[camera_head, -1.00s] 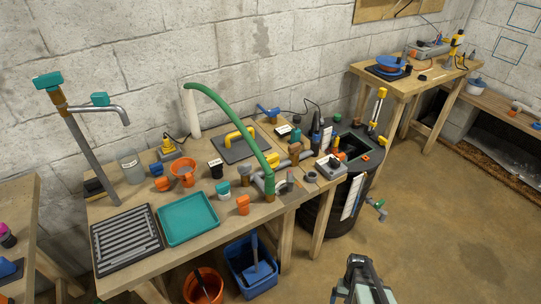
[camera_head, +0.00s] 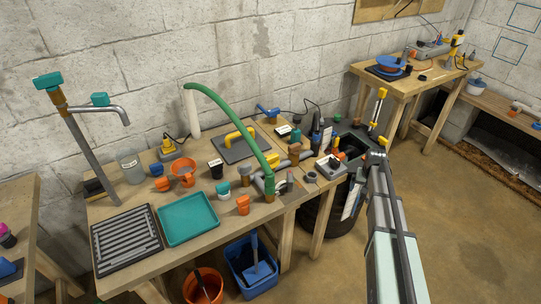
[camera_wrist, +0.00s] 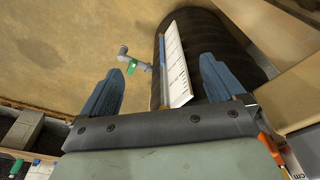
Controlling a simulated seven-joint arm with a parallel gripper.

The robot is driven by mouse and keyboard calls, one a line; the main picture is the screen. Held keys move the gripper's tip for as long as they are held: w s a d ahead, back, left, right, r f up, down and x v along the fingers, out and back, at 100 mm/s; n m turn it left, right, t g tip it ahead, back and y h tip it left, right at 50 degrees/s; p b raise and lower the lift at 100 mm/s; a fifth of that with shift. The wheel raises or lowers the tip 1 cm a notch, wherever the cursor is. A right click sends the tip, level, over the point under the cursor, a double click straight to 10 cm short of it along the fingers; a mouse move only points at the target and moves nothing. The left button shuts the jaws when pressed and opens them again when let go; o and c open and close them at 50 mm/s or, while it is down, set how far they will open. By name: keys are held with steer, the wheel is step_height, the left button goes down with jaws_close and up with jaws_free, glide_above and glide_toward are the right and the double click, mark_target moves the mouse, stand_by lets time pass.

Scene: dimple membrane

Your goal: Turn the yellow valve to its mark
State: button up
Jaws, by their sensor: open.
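One is a bent yellow handle (camera_head: 240,134) on a dark plate (camera_head: 226,152). The other is a small yellow piece (camera_head: 283,163) on the grey pipework; I cannot tell which is the valve, and no mark can be made out. My gripper (camera_head: 376,155) is right of the bench, in front of the black barrel, apart from both yellow parts. In the wrist view its two fingers (camera_wrist: 160,80) are spread with nothing held between them. No yellow valve shows in the wrist view.
A green hose (camera_head: 235,118) arches over the bench. Open floor lies to the right.

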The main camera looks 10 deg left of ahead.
steer(key=w+a+r+t, duration=0.1)
steer(key=w+a+r, duration=0.1)
steer(key=w+r, duration=0.6)
step_height(320, 180, up, 22)
steer(key=n+g, duration=0.3)
steer(key=n, duration=0.7)
glide_above(271, 156)
step_height(271, 156, down, 14)
steer(key=shift+s, duration=0.15)
steer(key=c, duration=1)
